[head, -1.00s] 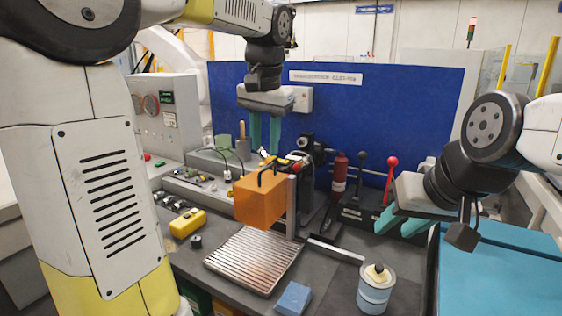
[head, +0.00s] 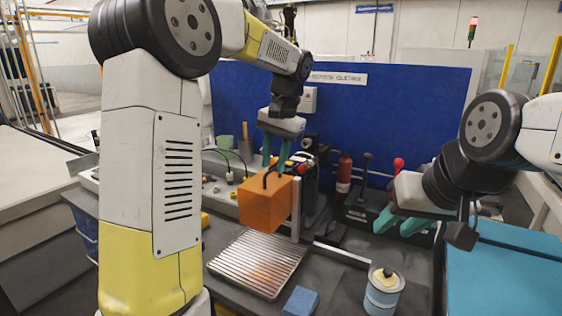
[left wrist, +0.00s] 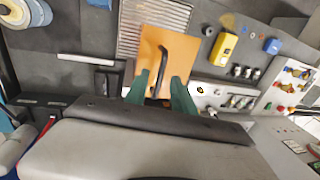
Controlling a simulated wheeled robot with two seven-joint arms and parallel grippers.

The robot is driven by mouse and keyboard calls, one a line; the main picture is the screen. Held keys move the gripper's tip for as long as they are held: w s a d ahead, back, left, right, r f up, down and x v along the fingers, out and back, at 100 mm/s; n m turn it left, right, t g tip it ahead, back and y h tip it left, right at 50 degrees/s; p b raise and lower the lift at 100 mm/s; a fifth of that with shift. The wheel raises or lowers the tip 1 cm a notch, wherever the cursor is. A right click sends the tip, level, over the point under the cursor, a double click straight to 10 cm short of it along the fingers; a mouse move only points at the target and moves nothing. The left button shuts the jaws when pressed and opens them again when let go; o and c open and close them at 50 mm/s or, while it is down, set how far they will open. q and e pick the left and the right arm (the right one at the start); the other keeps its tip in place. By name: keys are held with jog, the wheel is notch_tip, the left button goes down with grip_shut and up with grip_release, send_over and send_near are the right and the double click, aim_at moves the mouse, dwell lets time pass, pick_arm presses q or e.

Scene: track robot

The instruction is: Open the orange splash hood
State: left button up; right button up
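The orange splash hood (head: 263,208) is a box-like cover on an upright metal post, above a ribbed metal tray. A black arched handle (head: 268,178) sits on it. My left gripper (head: 274,162) is just above the hood, pointing down, with its teal fingers apart. In the left wrist view the hood (left wrist: 172,42) lies ahead, and the handle (left wrist: 166,66) shows between the two open fingers of the left gripper (left wrist: 160,88). I cannot tell whether either finger touches the handle. My right gripper (head: 399,223) is open and empty, off to the right of the hood.
The ribbed tray (head: 240,262) lies below the hood. A blue sponge (head: 300,301) and a can (head: 382,293) stand near the front. A red bottle (head: 343,174) and levers (head: 398,166) are behind. A blue panel (head: 400,110) closes the back.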

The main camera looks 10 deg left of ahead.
pick_arm(q)
jog(key=shift+f, duration=0.15)
grip_shut()
dwell(1.4)
